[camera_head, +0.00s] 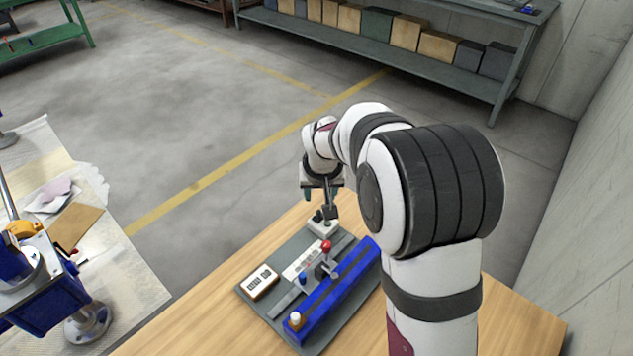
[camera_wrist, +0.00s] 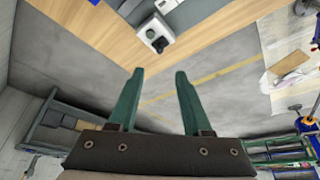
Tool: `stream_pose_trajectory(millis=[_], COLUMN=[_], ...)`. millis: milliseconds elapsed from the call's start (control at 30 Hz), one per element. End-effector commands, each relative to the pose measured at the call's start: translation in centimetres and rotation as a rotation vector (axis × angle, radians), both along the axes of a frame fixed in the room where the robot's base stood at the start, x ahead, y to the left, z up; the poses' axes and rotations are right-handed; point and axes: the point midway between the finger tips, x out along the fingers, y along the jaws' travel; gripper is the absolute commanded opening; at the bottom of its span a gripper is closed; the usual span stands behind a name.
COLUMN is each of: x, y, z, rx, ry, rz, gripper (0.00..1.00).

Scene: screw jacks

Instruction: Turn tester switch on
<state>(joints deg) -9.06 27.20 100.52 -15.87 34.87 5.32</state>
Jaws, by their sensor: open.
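The tester (camera_head: 345,312) is a grey base plate on the wooden table, with a blue rail, a red knob and a small display. At its far end is a small white switch box (camera_head: 323,228) with dark controls on top. In the wrist view the switch box (camera_wrist: 155,33) shows a round greenish button and a black switch, beyond my fingertips. My gripper (camera_head: 319,202) is just above and beside the switch box in the head view. In the wrist view its green fingers (camera_wrist: 158,72) are apart, with nothing between them. I cannot tell whether a finger touches the box.
The white display (camera_head: 260,282) lies at the tester's left side. The red knob (camera_head: 326,246) stands close to my gripper. A second bench (camera_head: 120,275) with blue equipment is at the left. The wooden table (camera_head: 215,300) is bare around the tester.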

Motion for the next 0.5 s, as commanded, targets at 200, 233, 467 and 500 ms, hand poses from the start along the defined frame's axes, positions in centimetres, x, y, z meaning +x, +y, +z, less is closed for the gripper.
stream_pose_trajectory(millis=[200,233,467,500], x=[2.4,2.7,4.0,4.1], y=[-0.1,-0.1,0.0,0.0], z=[-6.3,-7.0,-10.1,-10.3], rx=[0.001,0.0,0.001,0.001], ry=[0.006,0.005,0.003,0.003], rz=[-0.002,-0.001,-0.002,-0.002], gripper=[0.49,0.49,0.49,0.49])
